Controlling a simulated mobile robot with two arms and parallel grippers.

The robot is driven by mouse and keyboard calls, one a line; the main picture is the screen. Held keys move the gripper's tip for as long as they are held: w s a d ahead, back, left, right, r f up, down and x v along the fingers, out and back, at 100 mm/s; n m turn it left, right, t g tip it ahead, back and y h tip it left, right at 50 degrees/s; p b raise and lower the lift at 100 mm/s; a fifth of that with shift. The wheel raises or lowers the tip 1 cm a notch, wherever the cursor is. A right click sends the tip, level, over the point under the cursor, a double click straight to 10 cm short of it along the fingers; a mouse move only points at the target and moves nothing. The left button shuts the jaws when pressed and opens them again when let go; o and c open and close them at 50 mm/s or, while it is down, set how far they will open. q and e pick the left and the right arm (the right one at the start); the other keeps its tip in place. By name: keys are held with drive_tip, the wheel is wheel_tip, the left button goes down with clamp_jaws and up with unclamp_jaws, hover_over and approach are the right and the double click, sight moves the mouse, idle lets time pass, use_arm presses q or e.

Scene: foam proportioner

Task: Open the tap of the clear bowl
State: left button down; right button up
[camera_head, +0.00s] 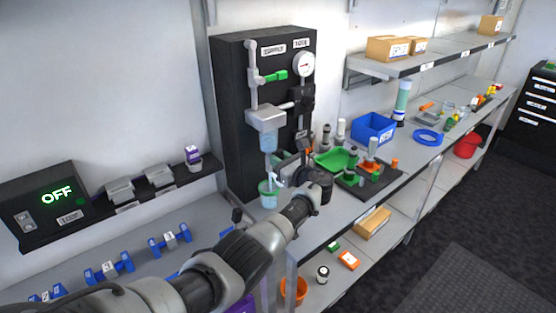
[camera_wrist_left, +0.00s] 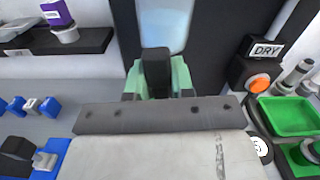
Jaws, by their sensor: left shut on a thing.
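The clear bowl (camera_head: 268,142) hangs under a grey housing on the front of the black panel and looks pale blue inside. It also shows at the top of the left wrist view (camera_wrist_left: 165,25). My left gripper (camera_head: 279,180) is just below the bowl, beside a clear cup with a green rim (camera_head: 268,196). In the left wrist view a dark fingertip (camera_wrist_left: 155,68) points up at the bowl's underside. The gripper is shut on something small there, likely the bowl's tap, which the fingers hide. I cannot tell the tap's position. My right gripper is out of view.
The black panel (camera_head: 232,120) carries a green-handled valve (camera_head: 275,76) and a round gauge (camera_head: 303,64). To the right are a green tray (camera_head: 336,158), a blue bin (camera_head: 373,129) and a DRY box (camera_wrist_left: 262,60). A dark shelf with an OFF display (camera_head: 56,196) is left.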

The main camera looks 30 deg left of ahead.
use_arm(q)
drive_tip(key=shift+w+r+m, duration=0.2)
drive_tip(key=shift+m, duration=0.4)
drive_tip(key=c, duration=1.2)
unclamp_jaws()
drive_tip(key=shift+o, duration=1.2)
drive_tip(key=shift+w+a+f, duration=0.1)
drive_tip(key=shift+f, duration=0.1)
drive_tip(key=v, duration=1)
drive_tip(key=shift+d+b, duration=0.35)
drive_tip(key=shift+b, duration=0.1)
drive_tip(key=shift+s+f, duration=0.1)
drive_tip(key=shift+s, duration=0.1)
